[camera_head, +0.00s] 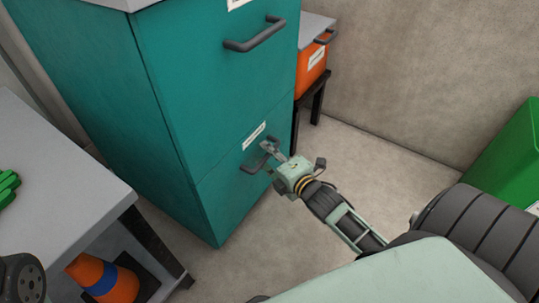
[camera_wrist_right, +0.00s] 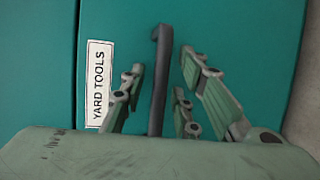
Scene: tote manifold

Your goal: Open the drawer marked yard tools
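The teal cabinet has a lower drawer (camera_head: 225,195) with a white label (camera_head: 254,136) and a dark bar handle (camera_head: 250,168). In the right wrist view the label (camera_wrist_right: 98,82) reads YARD TOOLS, and the handle (camera_wrist_right: 160,75) stands between my fingers. My right gripper (camera_head: 272,155) is at this handle in the head view. In the right wrist view my right gripper (camera_wrist_right: 165,95) is open, with fingers on both sides of the handle and gaps showing. The drawer front looks flush with the cabinet.
An upper drawer with its own handle (camera_head: 255,35) is above. A grey table (camera_head: 75,190) stands at left, with an orange and blue cone (camera_head: 103,280) beneath. An orange bin (camera_head: 312,72) is behind right, a green bin (camera_head: 515,155) at far right. Floor before the cabinet is clear.

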